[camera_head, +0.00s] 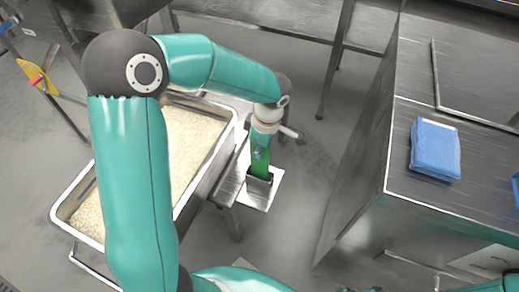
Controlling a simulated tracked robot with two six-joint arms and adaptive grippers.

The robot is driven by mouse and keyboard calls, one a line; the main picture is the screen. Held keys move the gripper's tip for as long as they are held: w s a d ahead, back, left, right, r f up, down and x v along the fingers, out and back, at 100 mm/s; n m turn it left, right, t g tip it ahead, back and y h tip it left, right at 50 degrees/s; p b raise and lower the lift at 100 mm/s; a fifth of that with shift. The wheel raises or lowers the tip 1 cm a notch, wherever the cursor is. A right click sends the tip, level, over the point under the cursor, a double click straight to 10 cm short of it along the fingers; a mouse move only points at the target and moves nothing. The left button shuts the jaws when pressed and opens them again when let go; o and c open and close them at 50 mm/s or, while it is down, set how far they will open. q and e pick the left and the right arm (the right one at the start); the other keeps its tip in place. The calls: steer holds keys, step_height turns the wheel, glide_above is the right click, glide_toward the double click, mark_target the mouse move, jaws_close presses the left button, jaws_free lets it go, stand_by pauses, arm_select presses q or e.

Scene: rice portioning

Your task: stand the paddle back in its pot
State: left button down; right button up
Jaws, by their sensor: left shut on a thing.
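The green paddle (260,167) is in my left gripper (261,152), which is shut on it. The paddle points down, roughly upright, with its lower end at the mouth of the pot (258,189). I cannot tell how deep inside the pot it reaches. The pot is a small dark metal box on a pale plate (272,192), beside the rice tray. My right gripper is not in view.
A metal tray of rice (185,140) with a raised rim (222,150) lies left of the pot, partly behind my left arm. A steel counter (400,160) stands at the right with a blue pack (435,148) on it. Grey floor lies between.

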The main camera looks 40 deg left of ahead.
arm_select(q)
steer(key=shift+f, duration=0.2)
steer(key=c, duration=1.1)
jaws_free()
steer(key=shift+c, duration=0.2)
steer(key=shift+r, duration=0.15)
